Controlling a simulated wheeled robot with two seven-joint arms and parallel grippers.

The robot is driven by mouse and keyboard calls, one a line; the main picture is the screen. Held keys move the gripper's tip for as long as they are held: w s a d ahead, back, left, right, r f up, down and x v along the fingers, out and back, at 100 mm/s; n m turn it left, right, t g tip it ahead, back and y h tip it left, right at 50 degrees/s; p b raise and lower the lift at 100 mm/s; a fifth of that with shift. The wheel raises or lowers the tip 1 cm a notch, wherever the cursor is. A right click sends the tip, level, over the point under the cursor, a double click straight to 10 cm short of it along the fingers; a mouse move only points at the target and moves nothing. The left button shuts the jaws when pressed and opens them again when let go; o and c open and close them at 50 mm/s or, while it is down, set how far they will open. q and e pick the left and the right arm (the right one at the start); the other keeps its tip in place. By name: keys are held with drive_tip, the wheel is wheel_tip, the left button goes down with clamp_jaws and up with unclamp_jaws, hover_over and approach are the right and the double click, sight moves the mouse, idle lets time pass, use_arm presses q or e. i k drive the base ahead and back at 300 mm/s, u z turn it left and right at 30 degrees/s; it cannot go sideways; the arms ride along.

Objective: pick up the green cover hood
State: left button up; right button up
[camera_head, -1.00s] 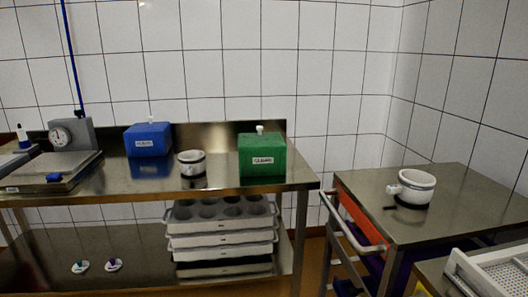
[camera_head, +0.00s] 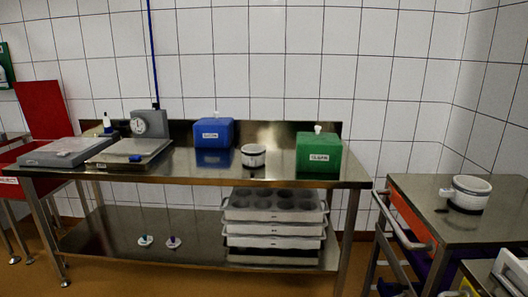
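The green cover hood (camera_head: 319,154) is a box shape with a white knob on top and a white label on its front. It stands upright on the right end of the steel table (camera_head: 349,177). A similar blue cover hood (camera_head: 213,133) stands further left on the same table. Neither of my grippers shows in the head view.
A white pot (camera_head: 253,155) stands between the hoods. A scale with a dial (camera_head: 149,124) is at the left. Stacked mould trays (camera_head: 275,229) sit on the lower shelf. A steel cart (camera_head: 425,205) with another white pot (camera_head: 470,192) stands at the right. Floor shows in front.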

sight(317, 152)
drive_tip(key=z, duration=0.45)
drive_tip(key=i, duration=1.25)
